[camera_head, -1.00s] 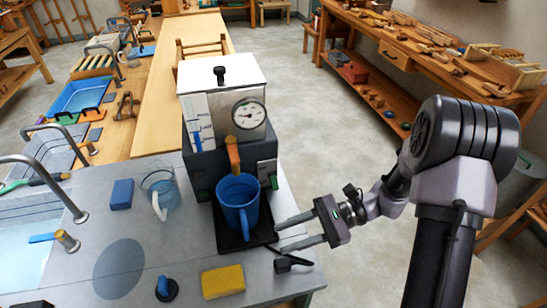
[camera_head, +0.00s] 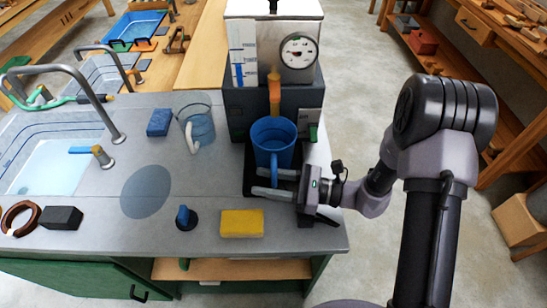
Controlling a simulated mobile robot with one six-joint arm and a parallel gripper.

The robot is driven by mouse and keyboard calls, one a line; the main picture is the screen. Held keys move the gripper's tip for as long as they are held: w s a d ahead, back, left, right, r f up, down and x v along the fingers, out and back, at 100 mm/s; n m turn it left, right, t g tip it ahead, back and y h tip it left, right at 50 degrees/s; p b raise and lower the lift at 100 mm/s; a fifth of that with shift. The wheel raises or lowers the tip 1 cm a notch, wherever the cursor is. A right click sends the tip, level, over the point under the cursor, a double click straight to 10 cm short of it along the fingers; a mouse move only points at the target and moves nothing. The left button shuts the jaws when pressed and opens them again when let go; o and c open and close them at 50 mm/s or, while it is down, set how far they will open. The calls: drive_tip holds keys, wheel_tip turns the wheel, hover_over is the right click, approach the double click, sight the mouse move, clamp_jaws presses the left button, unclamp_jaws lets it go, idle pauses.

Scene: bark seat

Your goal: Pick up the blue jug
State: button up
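The blue jug (camera_head: 272,137) stands upright on the dark tray (camera_head: 254,180) at the foot of the dispenser. Its handle faces the camera. My gripper (camera_head: 257,181) reaches in from the right, low at the near side of the jug. Its two fingers are apart and point left, one behind the other, at the lower part of the handle. I cannot tell whether the handle lies between the fingers or whether they touch it. A clear jug (camera_head: 201,125) stands to the left.
The dispenser (camera_head: 250,103) with a gauge and an orange lever rises behind the jug. A yellow sponge (camera_head: 242,223), a blue knob (camera_head: 183,216) and a blue block (camera_head: 159,122) are on the grey counter. A sink (camera_head: 45,165) is at the left. The counter's front edge is near.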

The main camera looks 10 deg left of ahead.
drive_tip(key=shift+a, duration=0.6)
drive_tip(key=shift+d, duration=0.1)
clamp_jaws()
idle(0.8)
